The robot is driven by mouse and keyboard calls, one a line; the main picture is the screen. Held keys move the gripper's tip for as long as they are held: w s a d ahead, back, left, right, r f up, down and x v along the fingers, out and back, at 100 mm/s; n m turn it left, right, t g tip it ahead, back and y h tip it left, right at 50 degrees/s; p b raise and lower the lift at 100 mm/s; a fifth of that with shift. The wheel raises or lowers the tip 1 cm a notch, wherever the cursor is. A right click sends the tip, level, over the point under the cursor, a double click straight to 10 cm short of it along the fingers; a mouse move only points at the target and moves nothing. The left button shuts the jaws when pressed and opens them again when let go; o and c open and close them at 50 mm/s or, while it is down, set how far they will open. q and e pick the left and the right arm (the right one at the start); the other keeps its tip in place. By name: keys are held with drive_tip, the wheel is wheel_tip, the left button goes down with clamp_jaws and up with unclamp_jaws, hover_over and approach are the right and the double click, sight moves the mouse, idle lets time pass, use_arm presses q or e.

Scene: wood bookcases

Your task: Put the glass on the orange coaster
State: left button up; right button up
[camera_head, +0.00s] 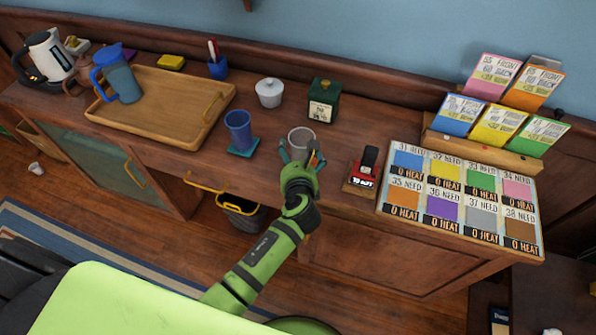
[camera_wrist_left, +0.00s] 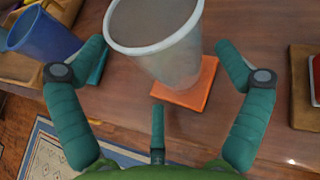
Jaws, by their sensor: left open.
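The glass (camera_head: 301,139) is a translucent grey cup, upright on the wooden counter. In the left wrist view the glass (camera_wrist_left: 160,45) appears to stand on the orange coaster (camera_wrist_left: 199,92), whose front and right parts show beyond its base. In the head view only a bit of orange shows near the gripper. My left gripper (camera_head: 301,153) is open. Its teal fingers reach to either side of the glass, and the wrist view shows gaps between them and the glass. My right gripper is not in view.
A blue cup (camera_head: 238,128) on a teal coaster (camera_head: 244,146) stands left of the glass. A red and black stamp-like item (camera_head: 364,168) and a card board (camera_head: 460,199) are right.

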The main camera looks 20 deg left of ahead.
use_arm(q)
drive_tip(key=v, duration=1)
drive_tip(key=shift+s+a+r, duration=0.1)
drive_tip(key=s+f+n+g+h, duration=0.25)
drive_tip(key=s+f+n, duration=0.2)
drive_tip(key=f, duration=0.85)
drive_tip(key=s+f+n+g+h, duration=0.1)
drive_tip(key=s+f+n+g, duration=0.4)
drive_tip(key=f, duration=0.8)
drive_tip(key=s+a+f+n+g, duration=0.1)
drive_tip(key=s+a+f+n, duration=0.2)
drive_tip(key=s, duration=0.6)
drive_tip(key=s+a+f+n+g, duration=0.1)
drive_tip(key=s+a+f+n, duration=0.2)
drive_tip(key=s+f+n, duration=0.4)
drive_tip(key=s+a+f+n+g+h, duration=0.1)
drive_tip(key=s+a+f+n, duration=0.3)
drive_tip(key=s, duration=0.7)
wheel_tip(320, 180, down, 2)
drive_tip(key=n+g, duration=0.1)
drive_tip(key=n, duration=0.3)
drive_tip(key=shift+s+n, duration=0.25)
drive_tip(key=shift+n, duration=0.1)
drive_tip(key=shift+f, duration=0.1)
